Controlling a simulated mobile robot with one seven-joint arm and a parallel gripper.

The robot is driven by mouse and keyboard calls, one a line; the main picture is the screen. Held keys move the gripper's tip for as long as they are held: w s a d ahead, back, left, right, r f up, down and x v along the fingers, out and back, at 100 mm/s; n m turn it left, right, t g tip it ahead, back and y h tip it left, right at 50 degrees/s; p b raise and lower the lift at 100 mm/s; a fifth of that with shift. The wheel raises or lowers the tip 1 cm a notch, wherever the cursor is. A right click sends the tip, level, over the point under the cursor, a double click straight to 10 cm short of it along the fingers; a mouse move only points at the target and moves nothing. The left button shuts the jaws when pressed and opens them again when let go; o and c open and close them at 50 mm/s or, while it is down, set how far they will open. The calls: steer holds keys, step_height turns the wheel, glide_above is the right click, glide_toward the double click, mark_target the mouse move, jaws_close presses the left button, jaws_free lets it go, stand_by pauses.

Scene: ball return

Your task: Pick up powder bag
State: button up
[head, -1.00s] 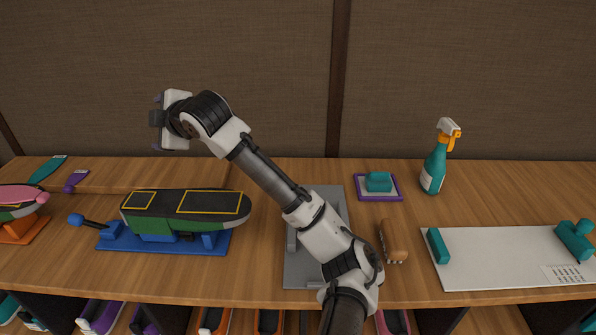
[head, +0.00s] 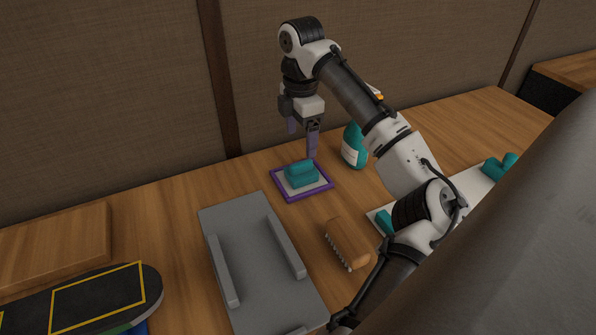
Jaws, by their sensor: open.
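A small teal block-like object (head: 301,174), which looks like the powder bag, sits on a white tray with a purple rim (head: 288,196) near the back of the bench. My gripper (head: 302,140) points down above it, with its two purple fingers apart and nothing between them. The fingertips look higher than the teal object; I cannot tell exactly how far above or behind it they are.
A teal spray bottle (head: 354,146) stands close right of the tray, partly behind my arm. A wooden brush (head: 347,243) and a grey cradle (head: 254,262) lie in front. A white board (head: 455,190) is at right, a skateboard deck (head: 105,298) at lower left.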

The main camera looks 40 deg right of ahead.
mark_target(301, 163)
step_height(301, 163, down, 10)
steer(key=shift+d+r+p, duration=0.1)
steer(key=shift+p, duration=0.45)
steer(key=c, duration=1.1)
step_height(301, 163, up, 20)
steer(key=shift+r, duration=0.1)
steer(key=shift+o, duration=1.4)
steer(key=shift+c, duration=0.7)
